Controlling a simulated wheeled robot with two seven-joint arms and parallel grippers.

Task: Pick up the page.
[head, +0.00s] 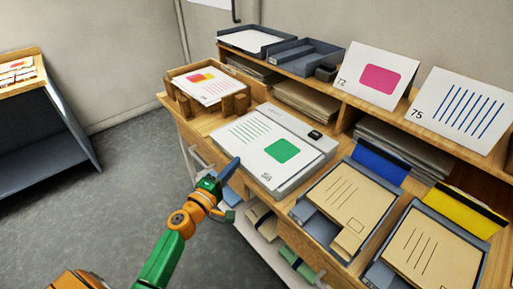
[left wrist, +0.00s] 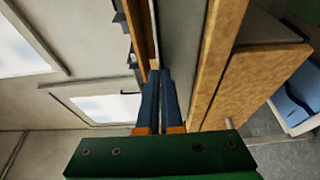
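The page (head: 252,140) is white with green lines, a green square and the number 56. It lies flat on a grey flat device (head: 315,157) on the wooden counter, its near left edge at the device's front. My left gripper (head: 235,162) is at that edge, its blue fingertips overlapping it in the head view. In the left wrist view my left gripper (left wrist: 159,72) has its two fingers close together, apparently pinching the thin page edge; the contact itself is hard to see. My right gripper is not in view.
A wooden tray (head: 183,104) with a coloured sheet stands behind left. Cards 72 (head: 360,62) and 75 (head: 450,95) lean on the shelf. Grey floor (head: 130,160) is free at left.

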